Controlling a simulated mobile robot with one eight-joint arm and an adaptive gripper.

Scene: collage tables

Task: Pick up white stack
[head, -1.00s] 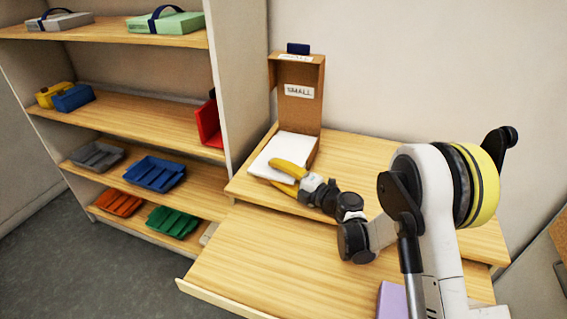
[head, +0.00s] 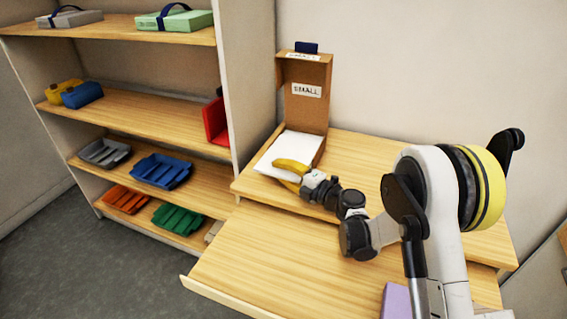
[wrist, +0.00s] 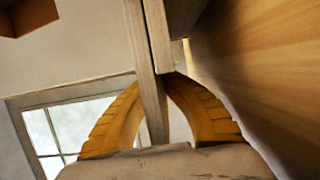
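The white stack (head: 283,148) lies flat in the open brown cardboard box (head: 307,105) marked SMALL, at the back left of the table. My gripper (head: 283,173) reaches in from the right at the stack's front edge. One yellow finger is over the stack's top and the other is below its edge. In the wrist view, the two yellow fingers of my gripper (wrist: 155,76) come together on either side of a thin pale slab (wrist: 151,105), which looks like the stack seen edge-on. The far part of the stack is inside the box.
A shelf unit (head: 150,112) with coloured trays and boxes stands at the left, its side panel close to the box. The wooden table (head: 270,250) is clear in front. A purple block (head: 396,300) lies at its front right.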

